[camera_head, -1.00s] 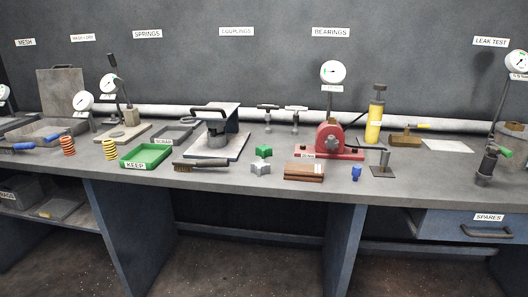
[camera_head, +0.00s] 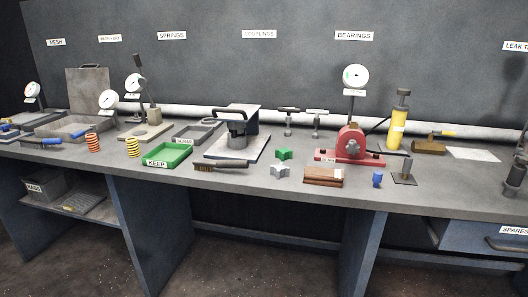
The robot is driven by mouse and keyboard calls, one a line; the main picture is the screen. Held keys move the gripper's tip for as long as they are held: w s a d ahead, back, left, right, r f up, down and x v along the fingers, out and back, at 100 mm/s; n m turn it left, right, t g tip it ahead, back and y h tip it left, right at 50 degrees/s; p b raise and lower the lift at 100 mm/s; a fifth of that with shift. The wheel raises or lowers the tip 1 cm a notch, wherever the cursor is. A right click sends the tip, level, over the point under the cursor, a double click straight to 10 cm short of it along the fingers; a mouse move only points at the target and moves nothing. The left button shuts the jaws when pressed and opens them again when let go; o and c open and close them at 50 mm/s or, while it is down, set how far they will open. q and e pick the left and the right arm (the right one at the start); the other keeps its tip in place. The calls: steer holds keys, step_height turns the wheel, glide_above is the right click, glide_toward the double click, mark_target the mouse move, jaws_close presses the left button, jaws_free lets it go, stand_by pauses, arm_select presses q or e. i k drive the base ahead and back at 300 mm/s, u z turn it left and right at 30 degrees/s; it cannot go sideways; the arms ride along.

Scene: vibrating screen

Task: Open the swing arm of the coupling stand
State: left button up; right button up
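The coupling stand (camera_head: 260,154) is on the bench just left of the picture's middle, below the COUPLINGS sign. It has a pale flat base plate with a dark rim and an upright grey back part. A grey round coupling piece (camera_head: 237,142) is at its centre. A dark swing arm (camera_head: 231,112) with a looped handle lies across the top above the coupling piece. Its exact joint and angle are too small to tell. Neither of my grippers is in view.
A red press (camera_head: 352,146) stands to the right. Two T-handled tools (camera_head: 288,121) stand behind. The floor before the bench is clear.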

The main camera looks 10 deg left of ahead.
mark_target(236, 117)
steer(key=u, duration=2)
steer(key=i, duration=2.1)
steer(key=z, duration=1.1)
